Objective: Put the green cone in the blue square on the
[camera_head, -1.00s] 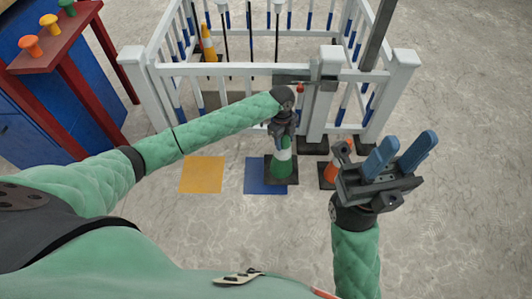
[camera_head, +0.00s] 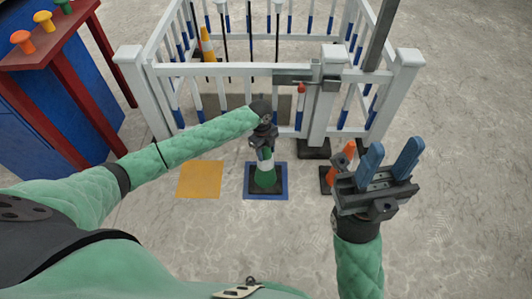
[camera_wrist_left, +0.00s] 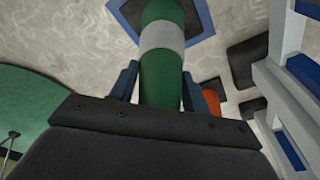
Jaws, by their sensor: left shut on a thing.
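The green cone (camera_head: 265,176) has a white band and a dark square base. Its base sits within the blue square (camera_head: 283,192), with blue showing around it; I cannot tell whether it touches the floor. My left gripper (camera_head: 264,148) is shut on the cone's upper part. In the left wrist view, the cone (camera_wrist_left: 160,75) stands between the blue fingers (camera_wrist_left: 158,82), and the blue square's edge (camera_wrist_left: 124,22) shows beyond its base. My right gripper (camera_head: 388,160) is open and empty at the right, its blue fingers apart.
A yellow square (camera_head: 200,179) lies left of the blue one. An orange cone (camera_head: 338,168) stands to the right, partly behind my right gripper. A white fenced pen (camera_head: 240,70) is behind, with an orange cone (camera_head: 207,43) inside. A red table (camera_head: 60,45) with colored knobs stands left.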

